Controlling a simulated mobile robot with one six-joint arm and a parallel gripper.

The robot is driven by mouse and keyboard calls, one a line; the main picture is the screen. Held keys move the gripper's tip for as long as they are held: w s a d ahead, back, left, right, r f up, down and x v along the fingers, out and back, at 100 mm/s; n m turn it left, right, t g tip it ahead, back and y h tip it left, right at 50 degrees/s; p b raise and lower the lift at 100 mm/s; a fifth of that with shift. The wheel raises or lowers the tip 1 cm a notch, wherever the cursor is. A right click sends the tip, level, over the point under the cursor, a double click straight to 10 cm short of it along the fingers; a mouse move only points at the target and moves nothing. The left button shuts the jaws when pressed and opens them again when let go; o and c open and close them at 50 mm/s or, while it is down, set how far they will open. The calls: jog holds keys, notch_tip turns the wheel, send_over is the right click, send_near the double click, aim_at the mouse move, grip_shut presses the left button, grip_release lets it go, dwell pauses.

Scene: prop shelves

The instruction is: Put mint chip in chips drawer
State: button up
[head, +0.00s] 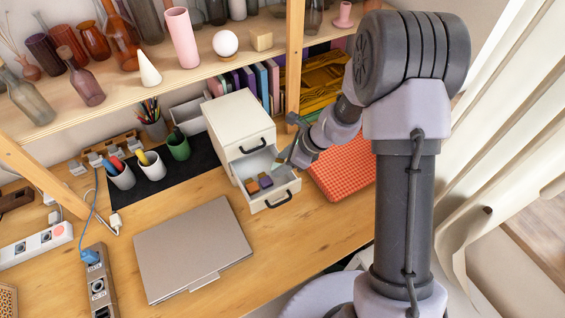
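The upper drawer (248,146) has a dark handle. My gripper (283,160) points down-left over the right rear part of the open drawer, close to the cabinet front. A small greenish patch shows at its fingertips, but I cannot tell whether this is a mint chip or part of the fingers. No mint chip is clear elsewhere.
A red-orange patterned item (343,167) lies right of the drawer. A closed laptop (193,249) lies in front. Pen cups (151,166) stand left on a dark mat. A shelf with vases (122,40) is above. A wooden post (294,60) stands behind my gripper.

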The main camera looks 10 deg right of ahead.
jog(key=o, duration=0.4)
jog(key=shift+s+f, duration=0.45)
jog(key=shift+f, duration=0.05)
jog(key=r, duration=0.1)
jog(key=r+p, duration=0.1)
jog(key=d+r+p, duration=0.1)
jog(key=shift+w+d+r, duration=0.1)
jog(key=shift+w+r, duration=0.1)
jog(key=shift+w, duration=0.05)
jog(key=s+d+r+n+p, duration=0.1)
jog(key=s+d+r+n, duration=0.1)
jog(key=r, duration=0.5)
jog(key=s+d+r+n+p, duration=0.1)
jog(key=s+d+r+p, duration=0.1)
jog(key=r, duration=0.5)
jog(key=s+r+n+t+h, duration=0.3)
jog(key=s+r+n+h, duration=0.1)
jog(key=s+r+n, duration=1.1)
jog(key=s, duration=0.4)
jog(key=shift+s+a, duration=0.35)
jog(key=shift+a, duration=0.05)
